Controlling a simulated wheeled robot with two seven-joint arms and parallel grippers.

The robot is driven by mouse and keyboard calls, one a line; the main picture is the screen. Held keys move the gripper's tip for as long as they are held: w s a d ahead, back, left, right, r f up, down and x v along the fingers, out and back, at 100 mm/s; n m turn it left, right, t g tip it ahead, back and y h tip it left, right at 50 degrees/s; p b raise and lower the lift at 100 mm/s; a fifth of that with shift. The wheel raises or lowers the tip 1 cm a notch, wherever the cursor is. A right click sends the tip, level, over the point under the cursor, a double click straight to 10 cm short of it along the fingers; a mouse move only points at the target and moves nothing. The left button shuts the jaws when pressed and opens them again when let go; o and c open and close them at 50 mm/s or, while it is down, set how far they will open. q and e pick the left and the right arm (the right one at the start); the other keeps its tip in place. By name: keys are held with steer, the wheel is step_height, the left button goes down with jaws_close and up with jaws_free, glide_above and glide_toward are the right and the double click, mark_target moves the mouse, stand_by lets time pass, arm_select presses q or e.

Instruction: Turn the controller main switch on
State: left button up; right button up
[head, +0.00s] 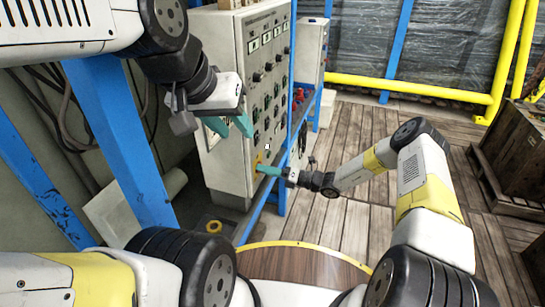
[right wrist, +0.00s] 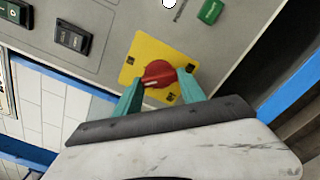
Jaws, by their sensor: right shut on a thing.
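The controller main switch is a red rotary knob (right wrist: 158,73) on a yellow square plate (right wrist: 146,49), low on the grey controller cabinet; the plate also shows in the head view (head: 259,158). My right gripper (right wrist: 160,80) has its teal fingers on either side of the red knob and is shut on it. In the head view my right gripper (head: 266,170) reaches the cabinet front from the right. A pale mark shows on the knob's lower left. My left gripper (head: 231,127) is raised in front of the cabinet, its teal fingers apart and empty.
The controller cabinet (head: 232,165) carries rows of buttons and dark switches. A green button (right wrist: 210,11) and dark rocker switches (right wrist: 73,38) are near the knob. Blue posts flank the cabinet. Wooden crates (head: 525,145) stand at the right; the plank floor between is clear.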

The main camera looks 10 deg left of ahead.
steer(key=shift+r+m, duration=0.15)
steer(key=shift+m, duration=3.85)
steer(key=o, duration=1.4)
steer(key=shift+c, duration=0.2)
steer(key=shift+d, duration=0.15)
steer(key=s+d, duration=0.1)
steer(key=d, duration=0.6)
steer(key=shift+s+d, duration=0.25)
